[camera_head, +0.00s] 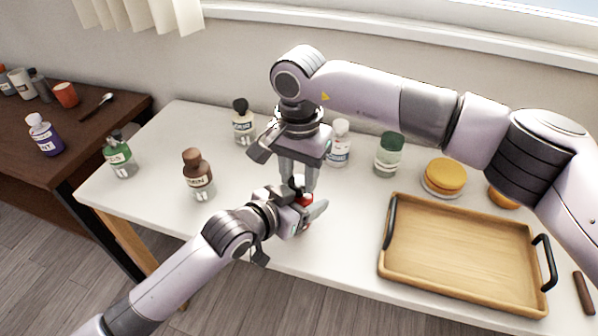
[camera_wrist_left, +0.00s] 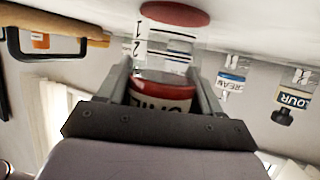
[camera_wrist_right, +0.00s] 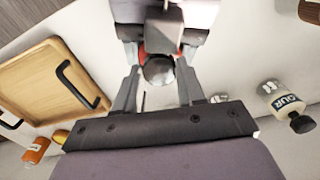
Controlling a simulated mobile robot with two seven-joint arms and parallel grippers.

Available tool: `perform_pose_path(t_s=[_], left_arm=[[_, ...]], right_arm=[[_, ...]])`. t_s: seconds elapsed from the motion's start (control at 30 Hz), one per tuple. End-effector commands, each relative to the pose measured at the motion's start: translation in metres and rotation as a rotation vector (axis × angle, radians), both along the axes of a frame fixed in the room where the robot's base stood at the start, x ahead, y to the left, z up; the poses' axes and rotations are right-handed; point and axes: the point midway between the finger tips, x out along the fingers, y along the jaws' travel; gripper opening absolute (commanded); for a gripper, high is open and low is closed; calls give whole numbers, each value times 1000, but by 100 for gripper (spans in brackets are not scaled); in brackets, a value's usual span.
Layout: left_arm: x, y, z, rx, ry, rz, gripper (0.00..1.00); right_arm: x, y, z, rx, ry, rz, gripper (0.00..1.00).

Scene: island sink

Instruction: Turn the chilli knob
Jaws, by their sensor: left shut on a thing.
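The chilli jar (camera_head: 305,199) is a clear grinder with a red label band, mostly hidden by my grippers in the head view. In the left wrist view its red band (camera_wrist_left: 163,90), clear body and red end show. My left gripper (camera_head: 306,213) is shut on the jar from the side, low over the table. My right gripper (camera_head: 299,187) points down from above. In the right wrist view the dark round chilli knob (camera_wrist_right: 158,70) lies between its fingers, which stand open with gaps on both sides.
The white table (camera_head: 330,250) holds a wooden tray (camera_head: 460,255) at right. Behind stand a flour bottle (camera_head: 243,125), a cream bottle (camera_head: 340,148) and a green-lidded jar (camera_head: 388,158). A brown-capped bottle (camera_head: 198,178) and a green bottle (camera_head: 120,160) stand at left.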

Motion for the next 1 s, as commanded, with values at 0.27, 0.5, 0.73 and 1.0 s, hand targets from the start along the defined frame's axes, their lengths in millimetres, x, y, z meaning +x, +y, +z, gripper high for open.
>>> perform_pose_path(t_s=[0.27, 0.5, 0.73, 1.0], left_arm=[[0, 0, 0, 0, 0, 0, 31], [0, 0, 0, 0, 0, 0, 31], [0, 0, 0, 0, 0, 0, 31], [0, 0, 0, 1, 0, 1, 31]], right_arm=[[0, 0, 1, 0, -1, -44, 8], [0, 0, 1, 1, 0, -185, 8], [-1, 0, 1, 1, 0, -347, 8], [-1, 0, 1, 0, 1, -488, 8]])
